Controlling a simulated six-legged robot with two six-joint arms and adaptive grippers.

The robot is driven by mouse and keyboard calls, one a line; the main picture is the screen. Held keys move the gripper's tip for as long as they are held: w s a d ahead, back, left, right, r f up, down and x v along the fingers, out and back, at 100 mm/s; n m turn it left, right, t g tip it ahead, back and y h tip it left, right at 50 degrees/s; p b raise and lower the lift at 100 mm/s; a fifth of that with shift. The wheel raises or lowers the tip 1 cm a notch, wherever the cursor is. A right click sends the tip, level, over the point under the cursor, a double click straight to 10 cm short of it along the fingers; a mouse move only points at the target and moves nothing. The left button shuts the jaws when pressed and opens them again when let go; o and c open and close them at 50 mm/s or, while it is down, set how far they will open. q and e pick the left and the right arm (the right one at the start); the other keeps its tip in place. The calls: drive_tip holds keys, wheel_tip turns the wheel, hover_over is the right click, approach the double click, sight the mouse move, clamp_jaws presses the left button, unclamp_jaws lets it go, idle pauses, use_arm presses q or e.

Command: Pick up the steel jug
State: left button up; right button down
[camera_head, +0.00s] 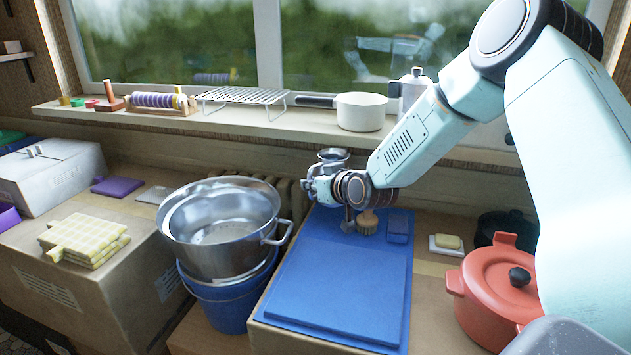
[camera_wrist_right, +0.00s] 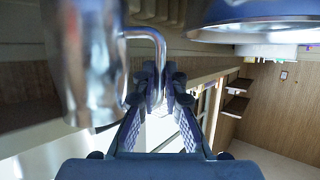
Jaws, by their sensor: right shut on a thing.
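The steel jug (camera_head: 333,156) shows as a shiny rim and upper body just behind my right gripper (camera_head: 314,187) in the head view; the gripper hides its lower part. In the right wrist view the jug (camera_wrist_right: 88,65) fills the left side, close to the camera and blurred. Its curved handle (camera_wrist_right: 158,48) reaches between the fingertips of my right gripper (camera_wrist_right: 162,88), which is shut on it. The jug appears held above the blue board, in front of the window sill. My left gripper is in neither view.
A large steel pot (camera_head: 220,228) sits in a blue bucket (camera_head: 222,307) to the left. A red pot (camera_head: 497,290) stands right. A white saucepan (camera_head: 360,111) stands on the sill.

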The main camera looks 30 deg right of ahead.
drive_tip(key=s+a, duration=1)
drive_tip(key=a, duration=0.2)
drive_tip(key=shift+s+a+r+p, duration=0.2)
drive_tip(key=shift+s+a+p, duration=0.15)
drive_tip(key=shift+p, duration=0.05)
